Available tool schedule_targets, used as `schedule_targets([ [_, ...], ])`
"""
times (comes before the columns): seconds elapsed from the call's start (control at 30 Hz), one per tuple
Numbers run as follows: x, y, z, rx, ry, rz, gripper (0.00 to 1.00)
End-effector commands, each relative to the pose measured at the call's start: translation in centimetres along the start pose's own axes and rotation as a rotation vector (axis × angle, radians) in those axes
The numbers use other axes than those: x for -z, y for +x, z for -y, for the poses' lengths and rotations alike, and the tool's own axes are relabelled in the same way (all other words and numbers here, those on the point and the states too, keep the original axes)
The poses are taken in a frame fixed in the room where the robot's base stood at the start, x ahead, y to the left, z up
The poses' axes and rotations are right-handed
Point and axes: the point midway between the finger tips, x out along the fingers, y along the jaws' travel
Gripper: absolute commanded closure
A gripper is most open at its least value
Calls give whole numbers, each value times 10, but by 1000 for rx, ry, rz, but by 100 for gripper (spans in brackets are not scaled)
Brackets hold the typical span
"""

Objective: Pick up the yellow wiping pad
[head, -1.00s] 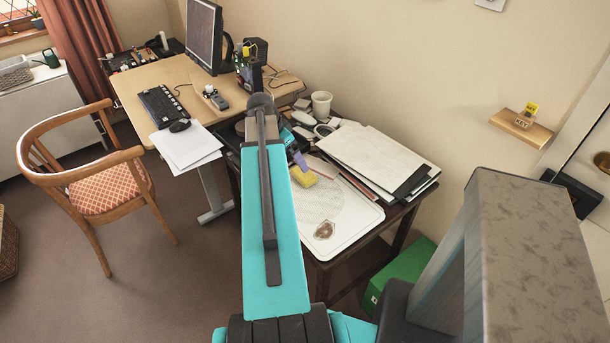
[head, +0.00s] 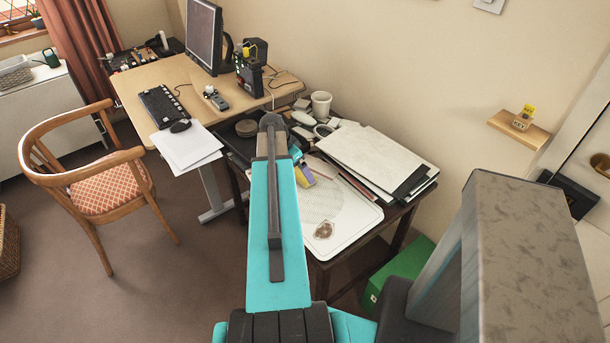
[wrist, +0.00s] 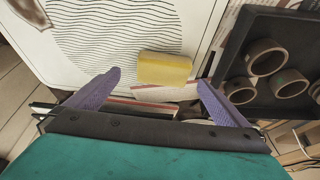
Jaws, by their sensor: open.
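In the head view my arm hides most of the gripper.
The white board (head: 345,218) covers the front of the dark side table. A stack of papers and folders (head: 378,160) lies to its right, and a white cup (head: 321,103) stands behind. A black tray with brown rings (wrist: 275,62) lies right of the pad in the wrist view.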

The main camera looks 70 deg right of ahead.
Motion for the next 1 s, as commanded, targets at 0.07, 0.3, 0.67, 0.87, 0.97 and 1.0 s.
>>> schedule_targets([
  [0.07,0,0,0,0,0,0,0],
  [0.3,0,1,0,0,0,0,0],
  [0.67,2,24,5,-2,0,1,0],
  [0.87,2,43,5,-2,0,1,0],
  [0.97,2,49,5,-1,0,0,0],
  [1.0,2,50,5,-1,0,0,0],
])
